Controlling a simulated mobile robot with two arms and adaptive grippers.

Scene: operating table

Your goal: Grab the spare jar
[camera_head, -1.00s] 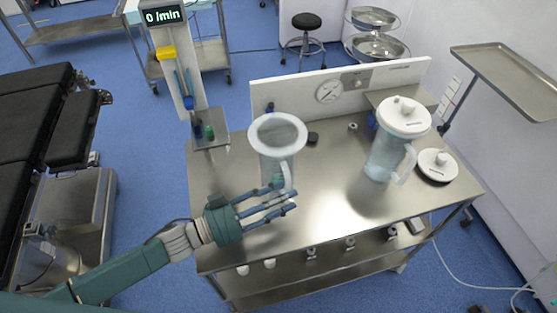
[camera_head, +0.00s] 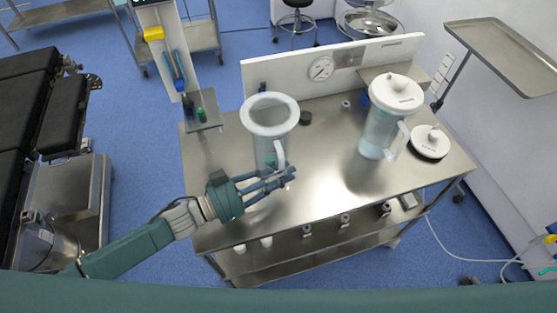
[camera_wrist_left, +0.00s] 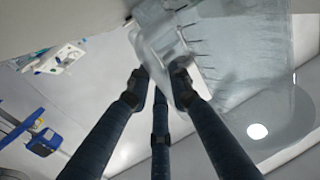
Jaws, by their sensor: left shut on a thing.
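An open clear jar (camera_head: 268,133) with a wide pale rim stands at the left of the steel cart top. It has no lid on it, and its handle (camera_head: 280,152) faces the front. My left gripper (camera_head: 285,178) is at the handle, in front of the jar. In the left wrist view its fingers close on the pale handle (camera_wrist_left: 160,45), with the clear jar wall (camera_wrist_left: 235,60) beside it. A second jar (camera_head: 381,128) with a white lid stands upright at the right. My right gripper is out of view.
A loose white lid (camera_head: 430,142) lies right of the lidded jar. A panel with a gauge (camera_head: 321,69) runs along the back of the cart (camera_head: 335,190). A stand with a blue-and-green fitting (camera_head: 201,112) is at the left. The cart's front middle is clear.

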